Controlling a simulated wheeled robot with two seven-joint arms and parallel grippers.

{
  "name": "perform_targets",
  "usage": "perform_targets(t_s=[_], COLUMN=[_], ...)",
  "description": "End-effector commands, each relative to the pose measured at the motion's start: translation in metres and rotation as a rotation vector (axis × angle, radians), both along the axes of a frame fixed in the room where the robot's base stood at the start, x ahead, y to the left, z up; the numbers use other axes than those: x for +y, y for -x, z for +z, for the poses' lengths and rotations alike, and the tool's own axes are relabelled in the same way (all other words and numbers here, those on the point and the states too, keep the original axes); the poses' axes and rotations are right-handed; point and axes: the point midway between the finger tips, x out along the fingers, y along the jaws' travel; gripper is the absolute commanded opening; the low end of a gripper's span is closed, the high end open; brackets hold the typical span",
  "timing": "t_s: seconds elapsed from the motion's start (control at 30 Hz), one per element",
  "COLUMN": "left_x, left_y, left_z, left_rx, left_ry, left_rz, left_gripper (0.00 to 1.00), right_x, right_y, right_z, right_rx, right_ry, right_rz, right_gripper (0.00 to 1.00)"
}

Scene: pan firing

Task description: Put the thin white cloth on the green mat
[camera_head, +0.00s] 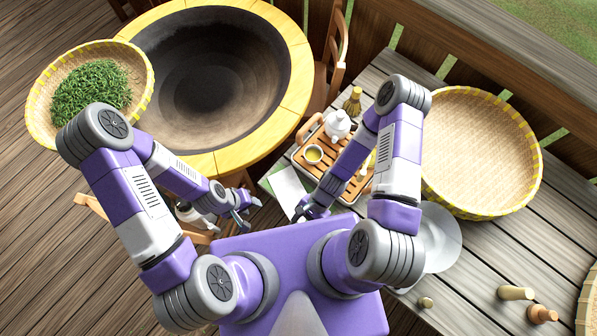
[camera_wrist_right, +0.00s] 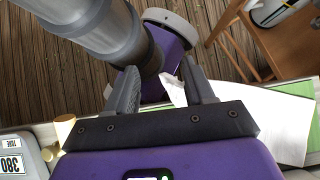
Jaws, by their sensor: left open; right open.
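The thin white cloth (camera_head: 289,188) lies flat at the left edge of the grey table, and in the right wrist view it shows as a white sheet (camera_wrist_right: 280,118). The green mat (camera_head: 265,186) shows as green strips along the cloth's edges, also in the right wrist view (camera_wrist_right: 302,88); the cloth covers most of it. My right gripper (camera_head: 299,213) is open at the cloth's near end. A small white piece, perhaps a cloth corner, shows between its fingers (camera_wrist_right: 168,92). My left gripper (camera_head: 245,210) is open and empty, left of the table edge.
A wooden tray (camera_head: 327,182) with a white teapot (camera_head: 338,124) and a cup (camera_head: 313,154) stands beside the cloth. An empty basket (camera_head: 484,150) and a white plate (camera_head: 444,240) are to the right. The large round pan (camera_head: 215,75) and a tea-leaf basket (camera_head: 140,68) are at upper left.

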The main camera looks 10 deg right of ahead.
Motion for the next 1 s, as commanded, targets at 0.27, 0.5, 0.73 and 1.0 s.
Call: perform_targets(t_s=[0.27, 0.5, 0.73, 1.0], left_x=[0.0, 0.0, 0.0, 0.0], left_y=[0.0, 0.0, 0.0, 0.0], left_z=[0.044, 0.048, 0.047, 0.047], left_rx=[-0.001, 0.0, 0.0, 0.0], left_ry=[0.0, 0.0, 0.0, 0.0], left_rz=[0.0, 0.0, 0.0, 0.0], left_gripper=[0.43, 0.43, 0.43, 0.43], right_x=[0.005, 0.006, 0.006, 0.006], right_y=[0.021, 0.025, 0.025, 0.025], right_z=[0.056, 0.063, 0.062, 0.062], right_rx=[0.001, -0.001, -0.001, 0.0], right_ry=[-0.001, -0.001, 0.0, -0.001], right_rz=[0.0, 0.0, 0.001, 0.001], right_gripper=[0.53, 0.53, 0.53, 0.53])
